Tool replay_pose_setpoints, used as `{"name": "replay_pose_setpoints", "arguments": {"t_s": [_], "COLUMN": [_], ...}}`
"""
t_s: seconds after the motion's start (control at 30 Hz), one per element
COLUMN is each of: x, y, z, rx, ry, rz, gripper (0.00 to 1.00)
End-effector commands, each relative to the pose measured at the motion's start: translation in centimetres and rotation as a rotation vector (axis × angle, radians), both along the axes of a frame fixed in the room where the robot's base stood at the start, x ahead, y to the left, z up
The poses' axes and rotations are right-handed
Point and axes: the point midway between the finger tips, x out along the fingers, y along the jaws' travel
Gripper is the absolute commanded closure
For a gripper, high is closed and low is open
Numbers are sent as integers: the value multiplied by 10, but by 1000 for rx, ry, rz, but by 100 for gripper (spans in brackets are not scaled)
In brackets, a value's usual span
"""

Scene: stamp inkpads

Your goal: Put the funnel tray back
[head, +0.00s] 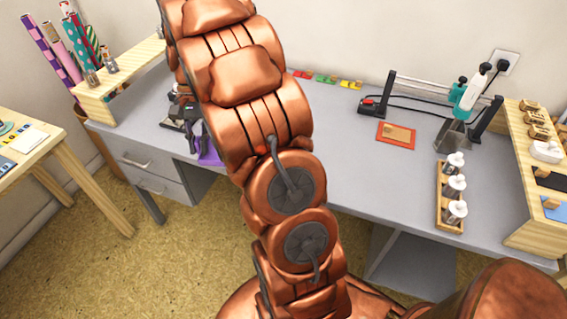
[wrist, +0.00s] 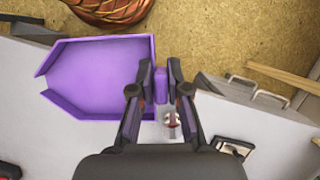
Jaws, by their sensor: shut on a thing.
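The purple funnel tray (wrist: 100,75) is a shallow tray with raised walls and a tapered, open end at the left of the wrist view. My gripper (wrist: 161,84) is shut on a small purple tab at the tray's right side. The tray appears over the grey desk's edge, with the floor beyond it. In the head view only a purple piece of the tray (head: 209,153) shows beside my arm, which hides the rest. The black gripper (head: 184,118) shows partly, left of my arm.
The grey desk (head: 350,160) has free room in its middle. An orange-red pad (head: 396,134), a wooden rack of bottles (head: 450,195) and a teal press (head: 465,98) stand at the right. A wooden shelf (head: 125,62) stands at the left end.

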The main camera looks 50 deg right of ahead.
Motion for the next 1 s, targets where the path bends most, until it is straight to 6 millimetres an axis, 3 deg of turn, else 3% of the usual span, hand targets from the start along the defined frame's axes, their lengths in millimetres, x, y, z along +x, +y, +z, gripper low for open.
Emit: {"name": "replay_pose_setpoints", "arguments": {"t_s": [0.03,0.2,0.57,1.0], "x": [-7,-25,-39,-38], "y": [-6,-18,-35,-124], "z": [-18,-36,-47,-54], "rx": [1,9,16,15], "ry": [-1,3,7,4], "rz": [-49,-196,-320,-321], "gripper": [100,100,100,100]}}
